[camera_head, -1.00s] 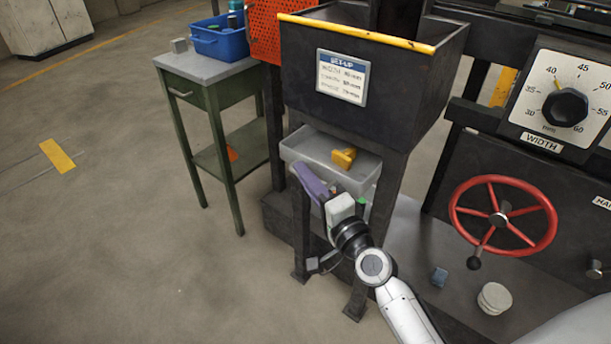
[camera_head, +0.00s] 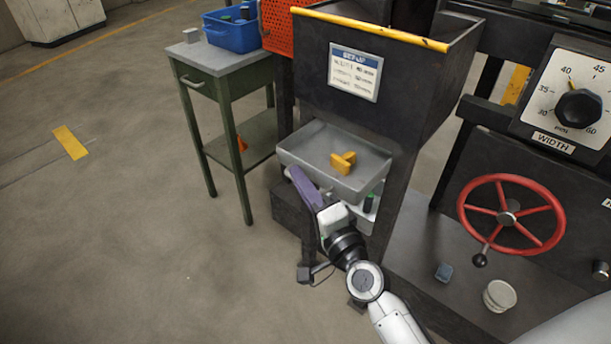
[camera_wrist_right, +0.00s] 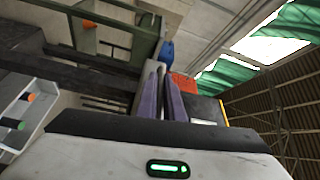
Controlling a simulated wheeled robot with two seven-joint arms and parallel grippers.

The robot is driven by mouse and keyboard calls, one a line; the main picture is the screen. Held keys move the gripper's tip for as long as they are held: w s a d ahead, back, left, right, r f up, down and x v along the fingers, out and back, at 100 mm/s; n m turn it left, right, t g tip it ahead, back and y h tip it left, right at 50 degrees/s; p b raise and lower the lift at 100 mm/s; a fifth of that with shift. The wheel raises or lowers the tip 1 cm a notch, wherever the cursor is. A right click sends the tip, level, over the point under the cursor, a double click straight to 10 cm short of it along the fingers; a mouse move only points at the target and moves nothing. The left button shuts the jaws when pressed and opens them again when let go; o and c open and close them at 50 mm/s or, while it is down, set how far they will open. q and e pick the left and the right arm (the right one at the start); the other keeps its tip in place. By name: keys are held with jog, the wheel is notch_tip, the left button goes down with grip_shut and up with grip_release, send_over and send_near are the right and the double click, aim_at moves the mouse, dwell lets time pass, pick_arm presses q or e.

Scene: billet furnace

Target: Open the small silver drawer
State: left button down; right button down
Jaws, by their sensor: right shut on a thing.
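The small silver drawer (camera_head: 312,172) is a shallow grey tray under the black hopper. It stands out toward the front left, with a yellow block (camera_head: 343,162) inside. My right gripper (camera_head: 295,175) has purple fingers at the drawer's front left side and is shut on it. The exact grip spot is hidden behind the fingers. In the right wrist view the two purple fingers (camera_wrist_right: 163,98) run almost parallel, with a thin pale strip between them. My left gripper is not in view.
A green side table (camera_head: 225,72) with a blue bin (camera_head: 232,35) stands at the left. Below the drawer is a pale container (camera_head: 362,217) with a green-topped dark cylinder. A red handwheel (camera_head: 510,213) is at the right. The floor at the front left is clear.

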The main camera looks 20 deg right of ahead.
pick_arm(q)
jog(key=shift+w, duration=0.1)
pick_arm(e)
jog(key=c, duration=1.9)
grip_release()
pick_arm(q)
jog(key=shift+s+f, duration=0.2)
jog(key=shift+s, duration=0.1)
pick_arm(e)
jog(key=s+d, duration=0.1)
jog(key=s, duration=0.9)
jog(key=shift+s+f, duration=0.15)
jog(key=shift+f, duration=0.25)
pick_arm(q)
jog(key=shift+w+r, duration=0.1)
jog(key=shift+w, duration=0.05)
